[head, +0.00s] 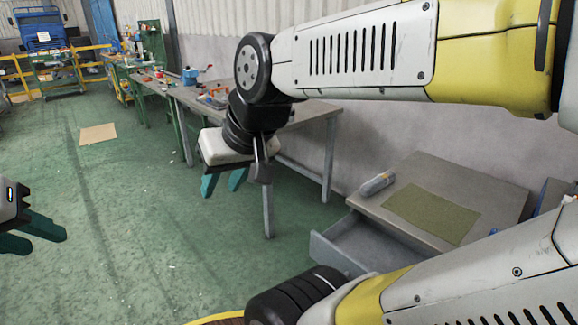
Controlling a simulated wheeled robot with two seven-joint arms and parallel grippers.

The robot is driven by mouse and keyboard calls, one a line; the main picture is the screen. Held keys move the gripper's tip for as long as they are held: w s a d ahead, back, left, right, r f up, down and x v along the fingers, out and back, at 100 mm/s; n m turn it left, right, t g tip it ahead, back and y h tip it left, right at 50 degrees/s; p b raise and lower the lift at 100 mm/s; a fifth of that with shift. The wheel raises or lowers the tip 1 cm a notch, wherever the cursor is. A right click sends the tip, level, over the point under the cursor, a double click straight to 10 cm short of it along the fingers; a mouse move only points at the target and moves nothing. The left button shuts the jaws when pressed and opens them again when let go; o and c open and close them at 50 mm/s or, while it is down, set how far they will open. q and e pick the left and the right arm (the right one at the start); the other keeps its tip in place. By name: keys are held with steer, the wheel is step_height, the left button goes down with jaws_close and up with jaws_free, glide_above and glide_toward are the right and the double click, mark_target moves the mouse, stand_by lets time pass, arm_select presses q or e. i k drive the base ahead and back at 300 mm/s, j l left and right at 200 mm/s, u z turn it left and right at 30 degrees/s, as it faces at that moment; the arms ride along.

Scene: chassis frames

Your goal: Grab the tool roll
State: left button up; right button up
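A small grey elongated bundle with a tan end (377,183) lies on the top of a grey drawer cabinet (480,190), near its left back edge; it looks like the tool roll, though it is too small to be sure. My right gripper (223,184), with teal fingers apart and nothing between them, hangs over the floor to the left of the cabinet, well away from the bundle. My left gripper (32,236) is at the far left edge, its teal fingers apart and empty, with its body partly cut off by the frame.
A flat olive-green mat (432,212) lies on the cabinet top. The cabinet's drawer (345,252) is pulled out and looks empty. A long workbench (318,112) with tools runs along the wall. A cardboard sheet (98,134) lies on the open green floor.

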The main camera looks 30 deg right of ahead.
mark_target(367, 189)
steer(key=i+j, duration=0.1)
steer(key=i, duration=0.4)
steer(key=i+j, duration=0.15)
steer(key=i, duration=0.35)
steer(key=i+l+z, duration=0.15)
steer(key=i+z, duration=0.15)
steer(key=z, duration=0.15)
steer(key=i+z, duration=0.3)
steer(key=z, duration=0.15)
steer(key=i+j+z, duration=0.1)
steer(key=i+z, duration=0.2)
steer(key=z, duration=0.2)
steer(key=i+j+z, duration=0.2)
steer(key=z, duration=0.25)
steer(key=i+z, duration=0.5)
steer(key=i+j+z, duration=0.2)
steer(key=z, duration=0.25)
steer(key=i+j+z, duration=0.35)
steer(key=z, duration=0.15)
